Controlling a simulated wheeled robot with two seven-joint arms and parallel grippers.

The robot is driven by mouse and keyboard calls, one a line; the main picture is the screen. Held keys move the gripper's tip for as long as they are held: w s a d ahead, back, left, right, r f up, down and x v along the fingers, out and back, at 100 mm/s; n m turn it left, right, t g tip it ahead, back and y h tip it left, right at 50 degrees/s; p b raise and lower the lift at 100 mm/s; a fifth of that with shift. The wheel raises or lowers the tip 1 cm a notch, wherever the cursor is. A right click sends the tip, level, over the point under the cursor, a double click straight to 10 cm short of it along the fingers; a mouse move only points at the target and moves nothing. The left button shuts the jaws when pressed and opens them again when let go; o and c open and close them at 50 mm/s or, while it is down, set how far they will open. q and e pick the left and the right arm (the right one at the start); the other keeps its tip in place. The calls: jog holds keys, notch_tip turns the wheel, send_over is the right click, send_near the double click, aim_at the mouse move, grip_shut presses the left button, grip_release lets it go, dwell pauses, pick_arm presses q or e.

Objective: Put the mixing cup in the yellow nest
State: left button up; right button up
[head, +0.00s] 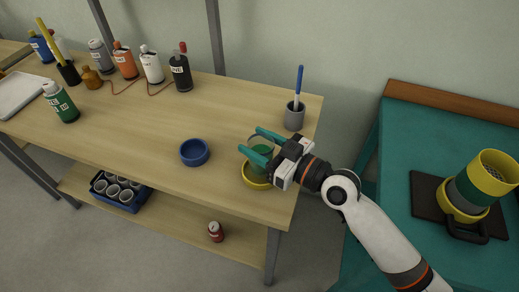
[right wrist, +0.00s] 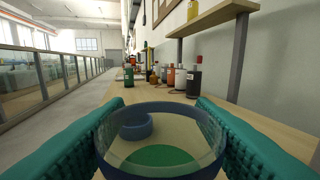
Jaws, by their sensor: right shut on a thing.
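The mixing cup (head: 260,157) is clear with green contents. My right gripper (head: 256,144) is shut on it, one teal finger on each side. The yellow nest (head: 255,182) is a low ring on the wooden bench near its front right. The cup is upright at the nest, its lower end over or inside the ring; I cannot tell whether it rests on the bottom. In the right wrist view the cup's rim (right wrist: 160,116) sits between both fingers, and the nest is hidden. My left gripper is not in view.
A blue ring (head: 194,152) lies left of the nest. A grey pen cup (head: 294,116) stands behind it, to the right. Several bottles, including a black one (head: 181,74), stand along the back. A teal table (head: 395,165) is at the right. The bench between has free room.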

jog(key=shift+f, duration=0.75)
jog(key=shift+f, duration=0.2)
jog(key=o, duration=1.1)
jog(key=shift+c, duration=0.2)
jog(key=shift+r, duration=0.2)
jog(key=b+v, duration=0.4)
jog(key=v, duration=0.6)
jog(key=shift+s+d+f, duration=0.1)
jog(key=shift+s+d, duration=0.1)
jog(key=shift+d, duration=0.1)
jog(key=shift+s+d, duration=0.4)
jog(key=shift+d, duration=0.1)
